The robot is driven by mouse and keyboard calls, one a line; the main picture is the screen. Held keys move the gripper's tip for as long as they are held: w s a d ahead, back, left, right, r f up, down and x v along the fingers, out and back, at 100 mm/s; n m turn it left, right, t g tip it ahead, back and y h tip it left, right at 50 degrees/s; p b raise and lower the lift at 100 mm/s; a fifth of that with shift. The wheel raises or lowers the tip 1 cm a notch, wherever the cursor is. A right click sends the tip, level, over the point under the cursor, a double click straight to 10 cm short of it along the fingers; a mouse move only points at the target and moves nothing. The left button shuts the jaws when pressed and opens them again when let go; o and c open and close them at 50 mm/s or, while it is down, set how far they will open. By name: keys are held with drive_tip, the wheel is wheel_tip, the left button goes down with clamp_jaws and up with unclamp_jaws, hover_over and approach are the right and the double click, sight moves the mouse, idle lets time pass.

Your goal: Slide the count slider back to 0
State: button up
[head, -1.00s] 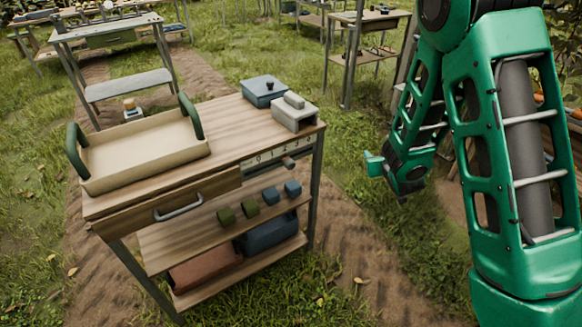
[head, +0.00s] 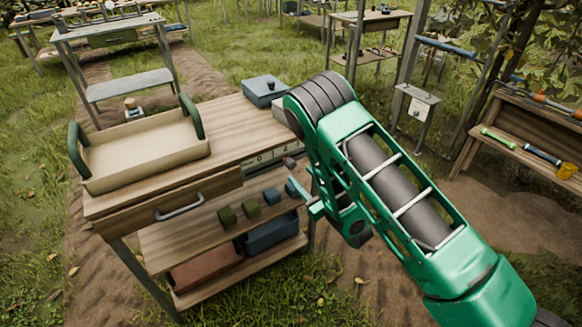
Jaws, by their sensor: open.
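The count slider's pale number strip (head: 262,157) is on the front edge of the wooden bench, right of the drawer. Its digits are too small to read surely now. The dark slider knob (head: 290,163) shows near the strip's right part, just left of my arm. My arm hides the strip's right end. My green gripper (head: 306,200) is open and empty. In the picture it is below and right of the knob, in front of the bench's right end by the small blue blocks. I see no contact with the knob.
On the bench (head: 228,125) stand a cream tray (head: 150,170) with green handles and a blue lidded box (head: 263,92). A grey block (head: 284,114) is partly behind my arm. Below the strip, the shelf holds green blocks (head: 228,217) and blue blocks (head: 272,196).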

sight(293, 167)
drive_tip(key=x, duration=0.7)
drive_tip(key=shift+w+a, duration=0.25)
drive_tip(key=shift+w, duration=0.1)
